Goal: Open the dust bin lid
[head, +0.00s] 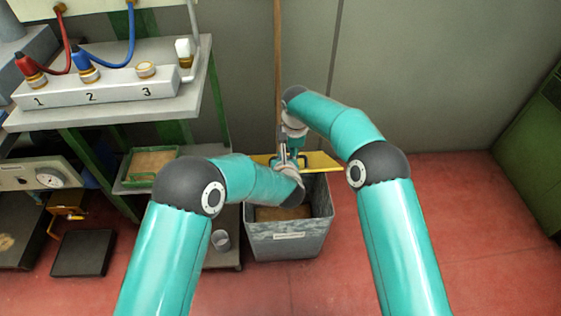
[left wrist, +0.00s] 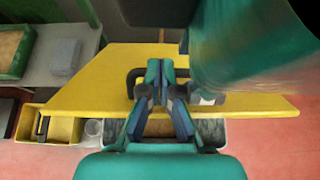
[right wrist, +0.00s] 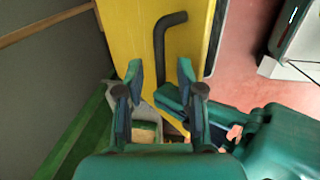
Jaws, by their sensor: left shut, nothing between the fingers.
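The dust bin (head: 287,243) is a grey tub standing on the red floor, with brown contents visible inside. Its yellow lid (head: 320,160) lies at the back of the opening, and the front part is uncovered. The lid's black handle (right wrist: 168,35) shows clearly in the right wrist view. My right gripper (right wrist: 160,72) is open, its fingers apart and empty, just short of the handle. My left gripper (left wrist: 160,68) is shut and empty beside the handle over the lid (left wrist: 85,85); I cannot tell whether it touches. In the head view my arms hide part of lid and bin.
A grey shelf (head: 120,113) with a numbered three-socket block (head: 100,88) stands at the left. A green tray (head: 150,167) and a cup (head: 221,240) sit below it. A wooden pole (head: 277,70) stands behind the bin. Red floor at the right is clear.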

